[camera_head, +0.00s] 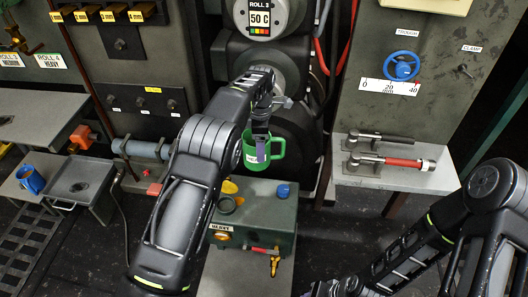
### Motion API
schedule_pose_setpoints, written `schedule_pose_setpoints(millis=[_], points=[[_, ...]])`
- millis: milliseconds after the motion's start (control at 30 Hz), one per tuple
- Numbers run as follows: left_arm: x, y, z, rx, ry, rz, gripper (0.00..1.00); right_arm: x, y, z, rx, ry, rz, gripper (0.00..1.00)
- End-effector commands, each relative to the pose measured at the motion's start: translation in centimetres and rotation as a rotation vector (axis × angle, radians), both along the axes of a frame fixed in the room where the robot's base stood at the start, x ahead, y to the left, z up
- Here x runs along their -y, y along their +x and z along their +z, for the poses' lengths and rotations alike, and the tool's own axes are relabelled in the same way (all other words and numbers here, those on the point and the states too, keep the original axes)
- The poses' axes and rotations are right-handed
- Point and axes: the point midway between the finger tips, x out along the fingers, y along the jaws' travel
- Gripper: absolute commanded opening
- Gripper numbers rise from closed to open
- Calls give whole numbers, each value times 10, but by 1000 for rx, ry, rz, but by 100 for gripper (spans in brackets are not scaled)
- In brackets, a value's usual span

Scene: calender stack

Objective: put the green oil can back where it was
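The green oil can (277,150) is a mug-shaped can with a pale label and a handle on its right side. It hangs upright in front of the dark round roll. My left gripper (261,138) reaches down onto it from above, with one finger in front of its wall. The gripper appears shut on the can; the other finger is hidden. The can is above and apart from the green box marked HEAVY (270,205). My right gripper (325,289) is at the bottom edge, mostly cut off, away from the can.
A blue can (30,180) stands on a small shelf at the left, beside a grey tray (79,182). The green box has a dark ring and blue cap on top.

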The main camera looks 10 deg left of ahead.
Motion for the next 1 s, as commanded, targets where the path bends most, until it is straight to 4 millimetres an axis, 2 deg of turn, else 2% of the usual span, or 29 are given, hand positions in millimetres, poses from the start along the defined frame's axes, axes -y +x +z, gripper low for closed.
schedule_pose_setpoints(millis=[33,300,700,833,1000], points=[[-4,-2,10,4,-3,-87,2,0,0,0,0,0,0,36],[-19,-19,52,4,-9,-638,2,0,0,0,0,0,1,36],[-36,-52,105,7,-9,-1444,2,0,0,0,1,0,2,36],[-39,-59,116,8,-7,-1624,2,0,0,0,1,0,2,36],[-41,-65,123,7,-5,-1744,2,0,0,0,1,0,2,36]])
